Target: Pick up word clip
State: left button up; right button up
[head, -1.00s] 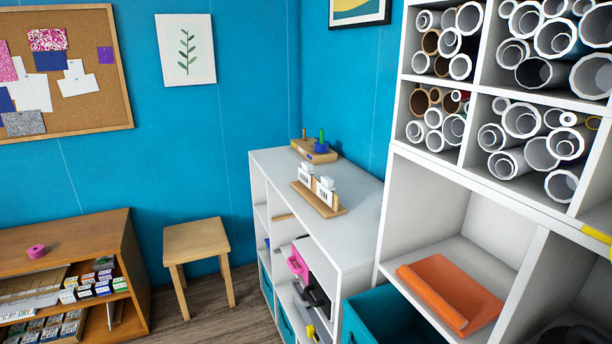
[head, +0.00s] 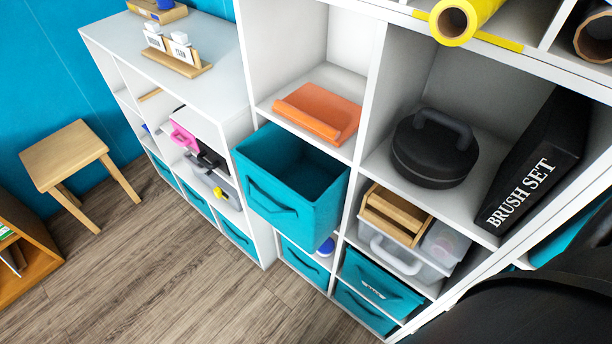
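Two small white blocks with dark lettering, the left one (head: 154,41) and the right one (head: 182,52), stand side by side on a wooden holder (head: 190,68). The lettering is too small to read surely, and I cannot tell which one is the word clip. The holder sits on top of the low white shelf unit (head: 218,75) at the upper left. Neither of my grippers shows in the head view.
A teal bin (head: 273,203) sticks out of the shelving. An orange item (head: 319,112), a round black case (head: 433,150) and a black brush set box (head: 540,160) fill cubbies. A wooden stool (head: 66,157) stands left. The wood floor (head: 180,270) is clear. A dark shape covers the lower right.

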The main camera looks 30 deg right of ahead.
aim_at(153, 32)
jog(key=i+j+z, duration=0.35)
jog(key=i+j, duration=0.3)
jog(key=i+j+z, duration=0.3)
jog(key=i+j, duration=0.4)
jog(key=j, duration=0.2)
